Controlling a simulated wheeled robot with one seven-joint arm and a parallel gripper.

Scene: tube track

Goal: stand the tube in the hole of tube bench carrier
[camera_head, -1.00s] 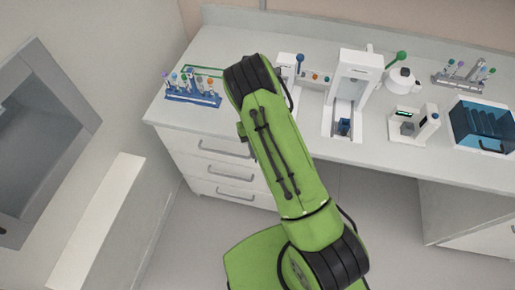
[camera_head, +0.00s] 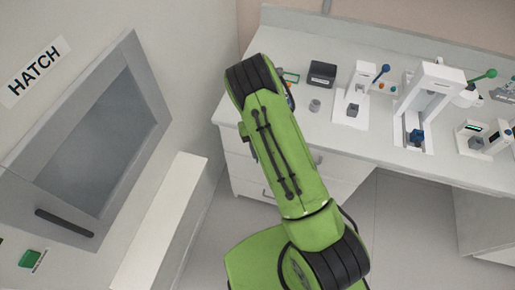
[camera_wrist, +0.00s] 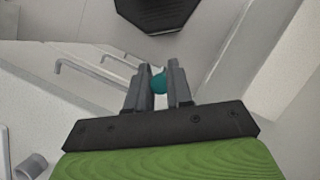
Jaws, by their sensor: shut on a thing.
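In the wrist view my gripper (camera_wrist: 158,70) is shut on the tube, whose rounded teal end (camera_wrist: 159,84) shows between the fingers. The rest of the tube is hidden. In the head view my arm hides the gripper and the tube. A small grey cylinder (camera_head: 315,104) stands on the bench right of my arm; a grey cylinder also shows at the lower left of the wrist view (camera_wrist: 32,166), apart from the gripper. I cannot tell for sure which thing is the tube bench carrier, and no hole is clear.
The bench (camera_head: 335,135) bears a dark box (camera_head: 322,74), a small white device (camera_head: 352,108) and a tall white device (camera_head: 428,90). A wall hatch (camera_head: 100,135) and a white ledge (camera_head: 165,225) are at left. Drawer handles (camera_wrist: 90,70) show in the wrist view.

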